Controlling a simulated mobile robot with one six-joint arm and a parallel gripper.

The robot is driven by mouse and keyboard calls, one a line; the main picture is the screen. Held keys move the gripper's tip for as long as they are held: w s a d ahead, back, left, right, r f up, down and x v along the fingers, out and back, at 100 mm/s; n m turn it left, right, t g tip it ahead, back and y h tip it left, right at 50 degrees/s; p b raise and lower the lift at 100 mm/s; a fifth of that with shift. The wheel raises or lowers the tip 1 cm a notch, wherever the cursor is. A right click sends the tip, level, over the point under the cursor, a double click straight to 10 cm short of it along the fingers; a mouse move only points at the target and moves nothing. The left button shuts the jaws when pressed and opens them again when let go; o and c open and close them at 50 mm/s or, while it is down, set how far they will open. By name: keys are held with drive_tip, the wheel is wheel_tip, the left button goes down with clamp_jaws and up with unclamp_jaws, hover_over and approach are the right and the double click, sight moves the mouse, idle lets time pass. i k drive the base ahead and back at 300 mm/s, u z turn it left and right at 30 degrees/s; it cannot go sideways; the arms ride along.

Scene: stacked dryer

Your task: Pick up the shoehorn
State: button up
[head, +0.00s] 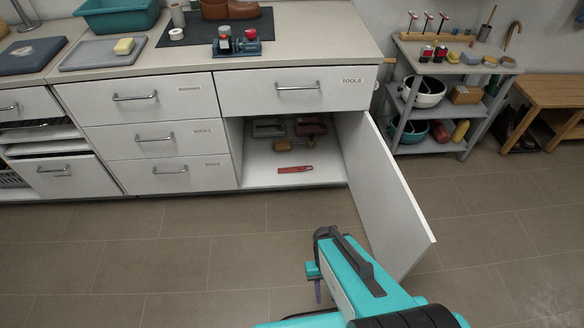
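A small, flat, elongated red object (295,169), which looks like the shoehorn, lies on the floor of the open lower cabinet (262,180), near its front edge. It is too small to be sure what it is. My gripper (317,282) is in front of the cabinet, lower in the picture and apart from the red object. Only a teal block and a thin purple piece show at its end. My own arm hides the rest, so its fingers cannot be made out.
The white cabinet door (385,195) stands open on the right, close to my arm. Behind the red object are a brown-handled brush (281,145) and dark boxes (310,125). A grey shelf unit (432,146) stands farther right. The tiled floor at left is clear.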

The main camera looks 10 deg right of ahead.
sight(290, 170)
drive_tip(key=i, duration=0.75)
drive_tip(key=u, duration=0.2)
drive_tip(key=k, duration=0.95)
drive_tip(key=u, duration=0.6)
drive_tip(key=k, duration=0.45)
drive_tip(key=z, duration=0.2)
drive_tip(key=i, duration=1.15)
drive_tip(key=z, duration=0.05)
